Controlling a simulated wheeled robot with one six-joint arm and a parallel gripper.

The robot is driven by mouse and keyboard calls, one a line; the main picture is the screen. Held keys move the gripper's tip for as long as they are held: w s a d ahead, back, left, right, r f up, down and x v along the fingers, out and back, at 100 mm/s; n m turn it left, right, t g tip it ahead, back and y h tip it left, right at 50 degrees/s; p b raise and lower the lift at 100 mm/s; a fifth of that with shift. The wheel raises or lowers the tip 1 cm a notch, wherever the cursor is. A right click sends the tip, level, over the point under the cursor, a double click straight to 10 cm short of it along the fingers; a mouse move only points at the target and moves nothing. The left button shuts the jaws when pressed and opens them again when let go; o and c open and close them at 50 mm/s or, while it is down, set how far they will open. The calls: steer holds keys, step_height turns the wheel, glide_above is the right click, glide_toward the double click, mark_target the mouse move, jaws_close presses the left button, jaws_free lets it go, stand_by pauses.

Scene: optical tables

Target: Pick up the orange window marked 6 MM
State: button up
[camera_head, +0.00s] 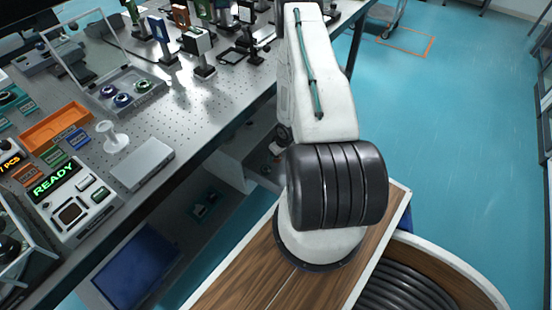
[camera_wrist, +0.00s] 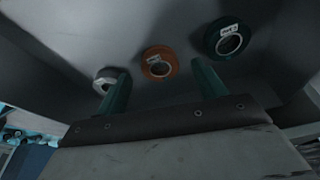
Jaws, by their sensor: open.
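In the wrist view an orange ring-shaped window (camera_wrist: 159,62) with a small white label lies on a grey surface. The label is too small and dark to read. My gripper (camera_wrist: 161,72) is open, with its two green fingers apart. The orange window appears between the fingertips, and no contact shows. How far the fingers are above it I cannot tell. In the head view I cannot make out the orange window, and my gripper is out of sight behind my arm.
A green ring (camera_wrist: 230,37) with a white label lies right of the orange one, beyond the right finger. A pale grey ring (camera_wrist: 104,79) lies beside the left finger. In the head view, mounted optics (camera_head: 201,52) crowd the perforated table (camera_head: 187,110) near my arm.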

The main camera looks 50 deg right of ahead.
steer(key=shift+x, duration=0.95)
steer(key=shift+c, duration=0.3)
steer(key=c, duration=1)
steer(key=shift+r, duration=0.1)
